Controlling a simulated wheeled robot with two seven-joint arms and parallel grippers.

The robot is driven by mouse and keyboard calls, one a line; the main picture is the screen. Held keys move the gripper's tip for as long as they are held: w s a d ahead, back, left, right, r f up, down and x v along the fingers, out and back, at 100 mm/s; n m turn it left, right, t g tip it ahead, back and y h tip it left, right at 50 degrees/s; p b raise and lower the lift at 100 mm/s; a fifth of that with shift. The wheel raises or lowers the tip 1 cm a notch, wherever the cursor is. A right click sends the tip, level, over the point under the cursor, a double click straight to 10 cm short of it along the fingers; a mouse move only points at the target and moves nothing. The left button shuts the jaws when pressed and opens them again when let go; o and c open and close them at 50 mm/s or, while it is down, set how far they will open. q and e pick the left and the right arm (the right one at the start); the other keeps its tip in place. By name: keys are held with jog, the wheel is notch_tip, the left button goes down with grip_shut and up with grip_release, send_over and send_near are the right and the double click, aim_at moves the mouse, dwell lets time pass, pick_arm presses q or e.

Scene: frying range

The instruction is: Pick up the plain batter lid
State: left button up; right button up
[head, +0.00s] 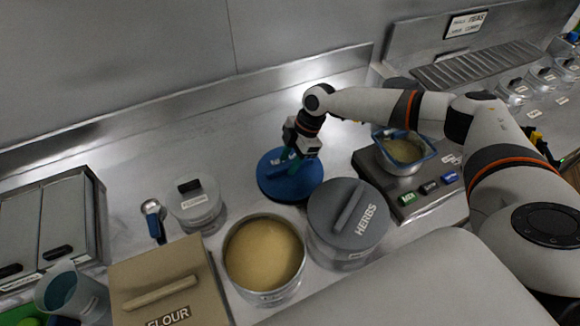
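A round blue lid (268,187) lies on the steel counter, behind an open round tub (264,258) of tan batter-like contents. No name can be read on the lid, so I cannot confirm it is the plain batter lid. My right gripper (290,160) points down at the lid's middle, with its teal fingertips at the lid's handle. The fingers and wrist hide much of the handle, and I cannot tell whether they are closed on it. My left gripper is not in view.
A grey HERBS lid (335,222) covers a tub right of the open one. A FLOUR box (160,275) and a clear lidded jar (196,208) stand left. A scale (400,200) with a blue-rimmed container (405,150) is right. The counter behind the lid is clear.

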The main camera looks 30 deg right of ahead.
jog(key=shift+a+f, duration=0.2)
jog(key=shift+f, duration=0.35)
jog(key=shift+f, duration=0.25)
grip_shut()
